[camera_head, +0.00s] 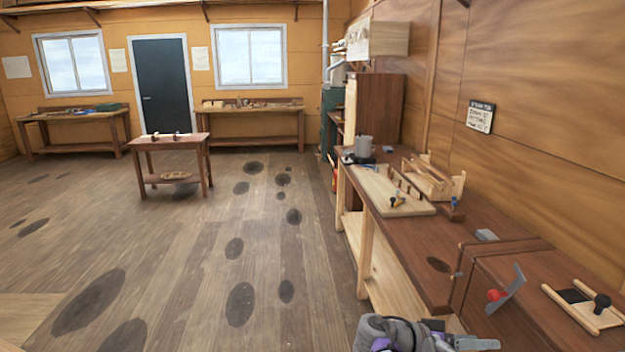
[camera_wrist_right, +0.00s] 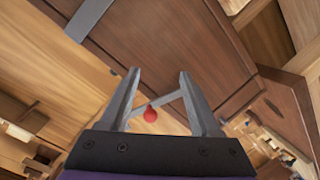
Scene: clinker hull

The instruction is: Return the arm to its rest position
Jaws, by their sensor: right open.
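My right gripper (camera_head: 478,341) shows at the bottom of the head view, at the front edge of the workbench. In the right wrist view its two grey fingers (camera_wrist_right: 158,85) stand apart with nothing held between them. The red-knobbed tool (camera_head: 506,291) is on the bench beyond the gripper; its red knob (camera_wrist_right: 150,114) shows in the gap between the fingers in the wrist view, apart from them. Most of my right arm is out of the picture. My left gripper is not in view.
The long workbench (camera_head: 408,248) runs along the right wall. It carries a pale board (camera_head: 376,188), a grey pot (camera_head: 363,146), a wooden rack (camera_head: 432,180) and a frame with a black knob (camera_head: 583,310). The floor left of the bench is open.

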